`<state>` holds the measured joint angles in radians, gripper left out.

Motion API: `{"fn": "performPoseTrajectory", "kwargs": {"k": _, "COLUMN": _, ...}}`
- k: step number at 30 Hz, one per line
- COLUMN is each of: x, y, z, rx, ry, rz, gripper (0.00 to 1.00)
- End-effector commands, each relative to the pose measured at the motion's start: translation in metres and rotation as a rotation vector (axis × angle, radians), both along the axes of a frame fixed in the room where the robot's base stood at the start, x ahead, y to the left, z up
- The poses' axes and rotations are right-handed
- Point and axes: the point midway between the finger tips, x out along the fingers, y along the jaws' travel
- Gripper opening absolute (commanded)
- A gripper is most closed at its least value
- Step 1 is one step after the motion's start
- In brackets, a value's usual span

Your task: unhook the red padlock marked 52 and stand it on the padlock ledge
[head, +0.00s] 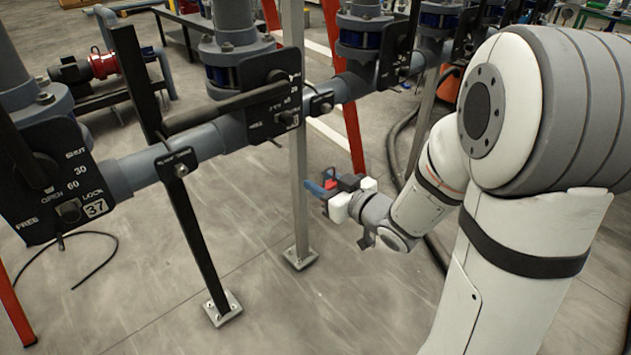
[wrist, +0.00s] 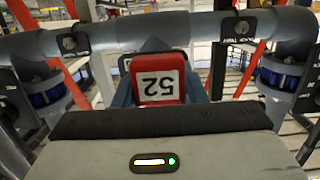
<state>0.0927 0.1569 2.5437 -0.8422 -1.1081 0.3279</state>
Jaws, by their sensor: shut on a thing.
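The red padlock (wrist: 158,79) is marked 52 on a white label, which reads upside down in the wrist view. My gripper (wrist: 160,92) is shut on it, with a blue finger on each side. In the head view the padlock shows as a small red patch (head: 331,184) between the fingertips of my gripper (head: 331,187). It appears below the pipe, in front of the floor and apart from the lock plates. Its shackle is not clear in either view. I cannot make out a padlock ledge.
A grey pipe (head: 208,140) crosses the head view with black valve plates; the near-left plate (head: 62,180) is numbered 37. A pale steel post (head: 298,150) stands just left of my gripper, and a red leg (head: 352,135) stands behind. Floor below is clear.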

Motion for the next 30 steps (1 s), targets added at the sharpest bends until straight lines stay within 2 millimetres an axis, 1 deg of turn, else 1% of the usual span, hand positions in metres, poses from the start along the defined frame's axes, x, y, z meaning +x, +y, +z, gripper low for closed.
{"fn": "performPoseTrajectory", "kwargs": {"k": 1, "x": 0.000, "y": 0.003, "z": 0.004, "rx": 0.000, "ry": -0.001, "rz": 0.005, "gripper": 0.14}}
{"fn": "performPoseTrajectory", "kwargs": {"k": 7, "x": -0.001, "y": 0.008, "z": 0.011, "rx": 0.000, "ry": -0.001, "rz": 0.015, "gripper": 0.14}}
{"fn": "performPoseTrajectory", "kwargs": {"k": 17, "x": -0.002, "y": 0.009, "z": 0.010, "rx": 0.000, "ry": -0.001, "rz": 0.018, "gripper": 0.14}}
{"fn": "performPoseTrajectory", "kwargs": {"k": 30, "x": -0.011, "y": 0.002, "z": 0.009, "rx": 0.002, "ry": -0.003, "rz": 0.020, "gripper": 0.14}}
